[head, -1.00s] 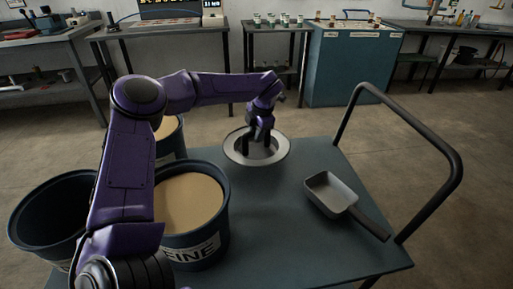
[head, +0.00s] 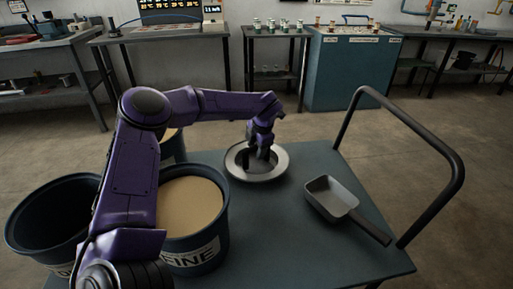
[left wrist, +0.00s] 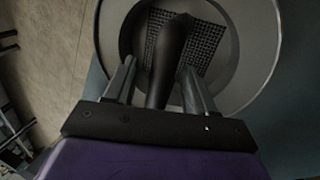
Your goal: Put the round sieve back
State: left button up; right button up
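The round sieve (head: 281,162) has a wide pale metal rim and a dark mesh. It appears to rest on the far part of the blue-grey cart top, right of the buckets. In the left wrist view its rim (left wrist: 262,50) fills the upper middle, with the square mesh (left wrist: 205,42) inside. A dark upright handle (left wrist: 168,62) stands over the mesh. My left gripper (head: 260,160) points down into the sieve. Its fingers (left wrist: 158,75) stand on either side of the handle, with a visible gap on the left side. My right gripper is out of view.
A FINE bucket (head: 190,207) of sand stands left of the sieve. An empty dark bucket (head: 45,225) is further left, and another bucket (head: 172,148) is partly hidden behind my arm. A grey scoop (head: 335,198) lies right. The cart's handle rail (head: 440,140) rises at the right.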

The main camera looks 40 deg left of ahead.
aim_at(262, 163)
pick_arm(q)
jog(key=p+v, duration=0.1)
jog(key=v, duration=1.1)
jog(key=shift+r, duration=0.1)
